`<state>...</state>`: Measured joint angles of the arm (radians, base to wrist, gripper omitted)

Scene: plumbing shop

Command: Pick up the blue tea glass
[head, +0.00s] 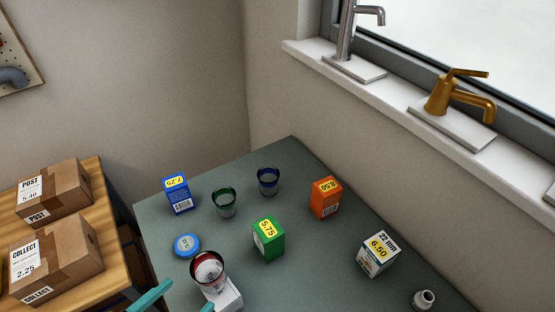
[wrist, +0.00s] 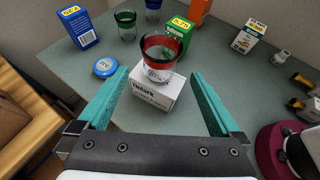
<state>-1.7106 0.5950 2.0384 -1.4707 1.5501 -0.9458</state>
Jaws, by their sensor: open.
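The blue tea glass (head: 268,181) stands upright near the back of the grey-green table. In the wrist view its lower part shows at the top edge (wrist: 153,14). A green tea glass (head: 224,203) stands to its left and a little nearer. A red tea glass (head: 208,270) stands on a white box (head: 226,295) at the front; it also shows in the wrist view (wrist: 160,58). My gripper (wrist: 156,82) is open and empty, with its teal fingers apart on either side of the white box. In the head view the finger tips show at the bottom edge.
On the table (head: 318,275) stand a blue box (head: 177,195), a green box (head: 268,240), an orange box (head: 326,198), a white box marked 22 mm (head: 378,255) and a blue disc (head: 187,246). A white fitting (head: 423,299) lies front right. A wall rises behind the table.

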